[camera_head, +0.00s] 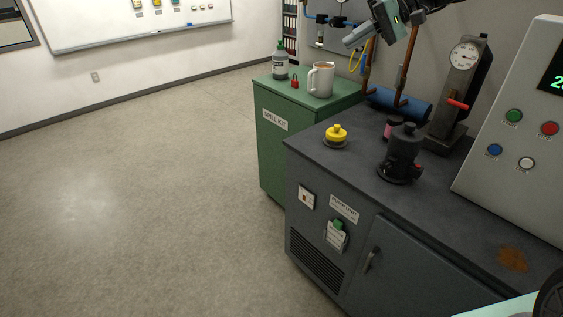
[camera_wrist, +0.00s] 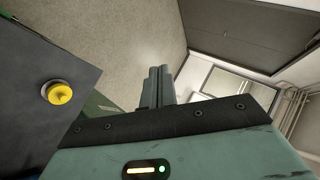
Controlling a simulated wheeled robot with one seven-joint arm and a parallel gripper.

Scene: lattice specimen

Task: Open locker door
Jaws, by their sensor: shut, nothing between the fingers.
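No door in view is labelled as a locker. A grey door (camera_head: 415,275) with a small handle (camera_head: 371,259) is on the front of the dark grey cabinet at the lower right of the head view, and it looks closed. My gripper (camera_head: 352,38) is high at the top of the head view, far above the cabinet door and apart from it. Its two fingers are together and empty, as they also show in the wrist view (camera_wrist: 158,85). The door's right part runs low in the picture and is partly hidden.
A yellow knob (camera_head: 336,134), a black device (camera_head: 403,152) and a gauge stand (camera_head: 461,85) are on the cabinet top (camera_head: 455,212). A green spill kit cabinet (camera_head: 272,150) bears a mug (camera_head: 321,80) and a bottle (camera_head: 280,60). Open floor (camera_head: 150,190) lies left.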

